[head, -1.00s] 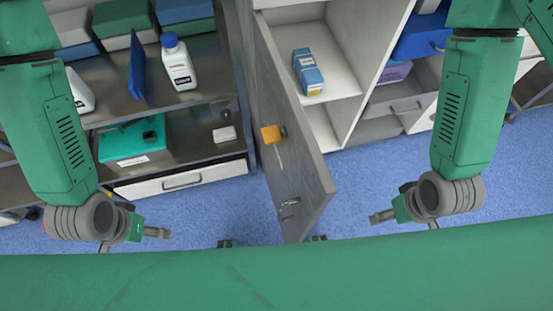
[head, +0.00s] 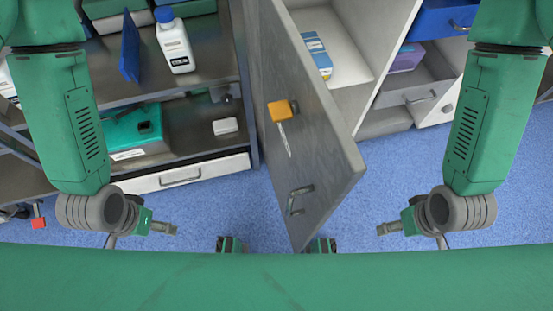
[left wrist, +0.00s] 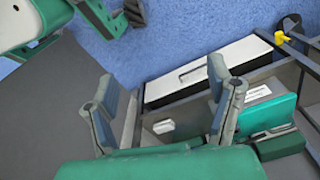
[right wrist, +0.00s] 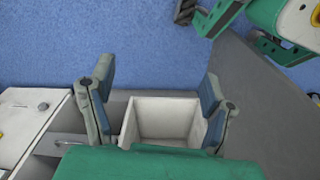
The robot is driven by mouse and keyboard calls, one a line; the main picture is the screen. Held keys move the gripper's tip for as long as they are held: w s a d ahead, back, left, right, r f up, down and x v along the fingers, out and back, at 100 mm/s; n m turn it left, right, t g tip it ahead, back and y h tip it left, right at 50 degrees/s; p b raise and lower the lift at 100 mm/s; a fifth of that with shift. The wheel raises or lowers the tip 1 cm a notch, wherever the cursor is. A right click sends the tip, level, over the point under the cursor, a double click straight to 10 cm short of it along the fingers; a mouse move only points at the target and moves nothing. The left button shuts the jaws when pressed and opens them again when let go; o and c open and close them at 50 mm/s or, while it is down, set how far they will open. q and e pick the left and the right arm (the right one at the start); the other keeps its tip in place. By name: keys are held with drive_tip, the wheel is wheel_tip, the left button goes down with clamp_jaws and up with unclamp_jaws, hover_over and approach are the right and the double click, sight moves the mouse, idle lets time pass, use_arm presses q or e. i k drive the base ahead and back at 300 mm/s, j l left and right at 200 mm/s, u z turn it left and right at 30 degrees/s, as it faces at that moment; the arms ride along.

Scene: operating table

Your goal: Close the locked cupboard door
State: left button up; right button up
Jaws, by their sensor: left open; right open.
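The grey cupboard door (head: 310,120) stands swung open in the head view, its free edge toward me. An orange lock piece (head: 282,110) and a metal handle (head: 298,200) are on its face. The white cupboard (head: 352,100) behind it is open. My left gripper (head: 232,244) is left of the door's lower corner, partly hidden by my green body; it is open and empty in the left wrist view (left wrist: 163,95), with the door at left. My right gripper (head: 320,245) is right of that corner, open and empty in the right wrist view (right wrist: 157,95), with the door at right.
A blue-and-white box (head: 317,55) is on the cupboard's shelf. Left of the door, a dark shelf unit (head: 205,85) holds a white bottle (head: 175,45) and a teal box (head: 138,138). Blue floor (head: 395,175) is clear right of the door.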

sight(313, 161)
drive_tip(key=k+j, duration=0.25)
drive_tip(key=k, duration=0.15)
drive_tip(key=k+j+z, duration=0.1)
drive_tip(key=k+j, duration=0.45)
drive_tip(key=k, duration=0.25)
drive_tip(key=z, duration=0.05)
